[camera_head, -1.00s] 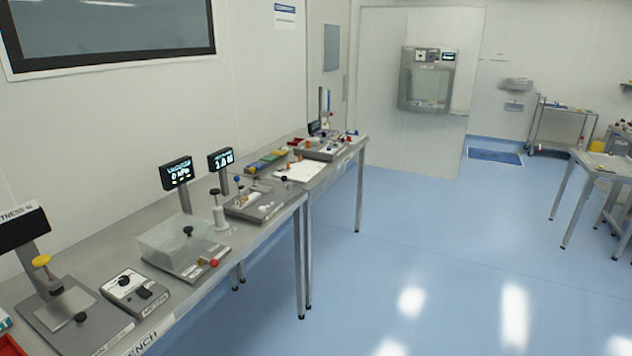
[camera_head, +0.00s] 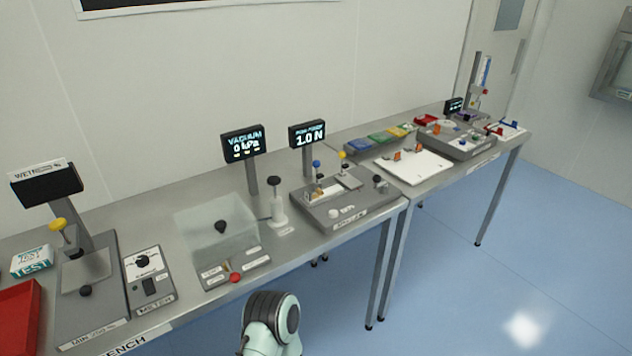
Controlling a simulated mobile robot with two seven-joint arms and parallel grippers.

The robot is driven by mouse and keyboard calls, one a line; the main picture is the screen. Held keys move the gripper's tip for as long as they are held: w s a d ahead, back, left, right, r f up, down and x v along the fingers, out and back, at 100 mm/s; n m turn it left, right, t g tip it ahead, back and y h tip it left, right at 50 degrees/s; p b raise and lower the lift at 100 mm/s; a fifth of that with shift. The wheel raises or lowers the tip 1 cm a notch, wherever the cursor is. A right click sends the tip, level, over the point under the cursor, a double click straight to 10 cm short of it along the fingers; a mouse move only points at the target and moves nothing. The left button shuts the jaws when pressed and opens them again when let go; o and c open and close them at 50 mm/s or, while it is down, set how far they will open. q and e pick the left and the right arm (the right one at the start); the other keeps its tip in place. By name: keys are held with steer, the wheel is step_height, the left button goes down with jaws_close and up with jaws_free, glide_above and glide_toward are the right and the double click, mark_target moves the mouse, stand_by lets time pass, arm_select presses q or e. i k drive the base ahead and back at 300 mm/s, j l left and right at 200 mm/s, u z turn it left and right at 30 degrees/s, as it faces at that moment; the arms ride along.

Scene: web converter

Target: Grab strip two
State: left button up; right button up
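I cannot pick out a strip marked two; any strips here are too small to tell apart. The peel tester (camera_head: 352,215) stands mid-bench with a display reading 1.0 N (camera_head: 307,134). A small pale and tan piece lies on it near a blue-knobbed post (camera_head: 317,165). A white board (camera_head: 413,166) with orange clips lies farther right. Part of one of my arms, pale green and grey, shows at the bottom centre in front of the bench. Neither gripper is in view.
A clear vacuum box (camera_head: 215,228), a white hand-pump-like post (camera_head: 277,205), a meter (camera_head: 148,278) and a wetness stand (camera_head: 84,262) fill the left bench. A red tray (camera_head: 18,318) is at the lower left. Blue, green and yellow trays (camera_head: 382,138) lie behind the board. Blue floor is clear at right.

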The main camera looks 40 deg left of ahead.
mark_target(311, 199)
steer(key=i+l+u, duration=0.1)
steer(key=i+u, duration=0.15)
steer(key=u, duration=0.25)
steer(key=i+l+u, duration=0.2)
steer(key=u, duration=0.25)
steer(key=i+l+u, duration=0.3)
steer(key=u, duration=0.2)
steer(key=i+l+u, duration=0.15)
steer(key=l+u, duration=0.2)
steer(key=u, duration=0.15)
steer(key=l+u, duration=0.5)
steer(key=i+j, duration=0.05)
steer(key=j, duration=0.05)
